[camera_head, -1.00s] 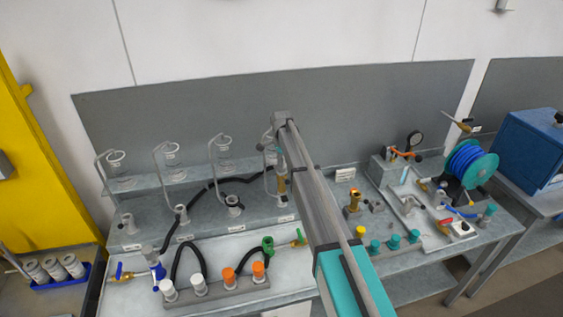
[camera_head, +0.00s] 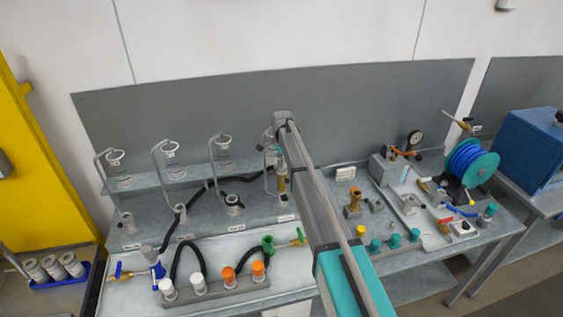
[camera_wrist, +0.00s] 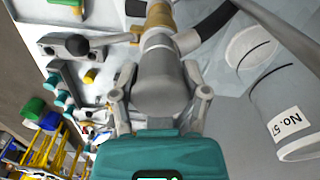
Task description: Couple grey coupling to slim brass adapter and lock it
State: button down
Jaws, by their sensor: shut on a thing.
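In the wrist view, my gripper (camera_wrist: 158,82) is shut on the grey coupling (camera_wrist: 160,95), with a finger on each side of it. A brass fitting (camera_wrist: 158,42), which looks like the slim brass adapter, is in line with the coupling's far end. The two appear to meet, but I cannot tell how deep they sit or whether they are locked. My gripper and the coupling are mostly hidden there.
In the wrist view, a black hose (camera_wrist: 215,20) passes beside the brass fitting, and a pale cylinder labelled No. 57 (camera_wrist: 280,110) stands close on the right.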

grip_release()
jog(key=shift+c, duration=0.4)
dwell(0.5)
notch_tip(320, 180, up, 10)
jog(key=p, duration=1)
